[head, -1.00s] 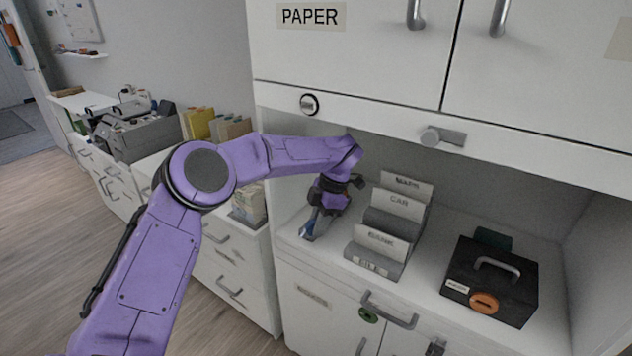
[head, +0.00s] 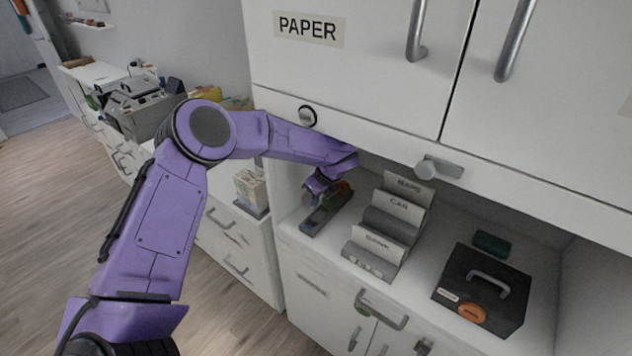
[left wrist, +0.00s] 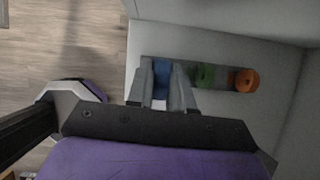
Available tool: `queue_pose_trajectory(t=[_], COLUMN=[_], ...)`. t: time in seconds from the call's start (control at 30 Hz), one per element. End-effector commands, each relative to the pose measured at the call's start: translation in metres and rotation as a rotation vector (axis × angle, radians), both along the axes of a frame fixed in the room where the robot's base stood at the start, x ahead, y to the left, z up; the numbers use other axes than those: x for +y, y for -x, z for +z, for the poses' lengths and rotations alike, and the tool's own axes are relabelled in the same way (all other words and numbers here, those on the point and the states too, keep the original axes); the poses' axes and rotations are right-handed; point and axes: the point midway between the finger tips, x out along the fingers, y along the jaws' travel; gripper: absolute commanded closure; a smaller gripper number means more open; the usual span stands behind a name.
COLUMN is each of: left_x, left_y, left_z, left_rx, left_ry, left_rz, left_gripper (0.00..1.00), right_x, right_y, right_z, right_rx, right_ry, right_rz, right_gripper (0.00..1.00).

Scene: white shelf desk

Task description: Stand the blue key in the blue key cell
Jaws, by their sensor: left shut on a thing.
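The blue key (left wrist: 162,70) is between the two fingers of my left gripper (left wrist: 163,88) in the left wrist view. My left gripper is shut on it. A grey key rack (head: 316,222) lies on the desk shelf near its left side; it also shows in the left wrist view (left wrist: 222,72). A green key (left wrist: 205,75) and an orange key (left wrist: 246,80) stand in the rack, beside the blue one in a row. The blue key is over or in the rack's end; its lower part and the blue cell are hidden, so I cannot tell how deep it sits.
A stepped grey file holder (head: 372,257) with labelled cards stands right of the rack. A black box (head: 482,290) with a handle is farther right, with a dark green item (head: 491,243) behind it. The upper cabinet (head: 360,60) hangs low over the shelf.

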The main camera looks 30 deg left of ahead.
Motion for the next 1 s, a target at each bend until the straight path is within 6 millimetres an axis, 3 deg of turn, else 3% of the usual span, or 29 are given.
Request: queue_pose_trajectory(t=[0.53,1.0], left_x=[-0.001,0.002], left_y=[-0.004,-0.001], left_z=[0.000,-0.051], left_rx=[-0.011,-0.005], left_ry=[-0.014,-0.015], left_rz=[0.061,0.064], left_gripper=[1.00,1.00], right_x=[0.000,0.000], right_y=[0.000,0.000], right_z=[-0.001,-0.025], right_rx=[0.001,0.001], right_ry=[0.000,-0.001], right_rz=[0.001,0.000], right_gripper=[0.57,0.57])
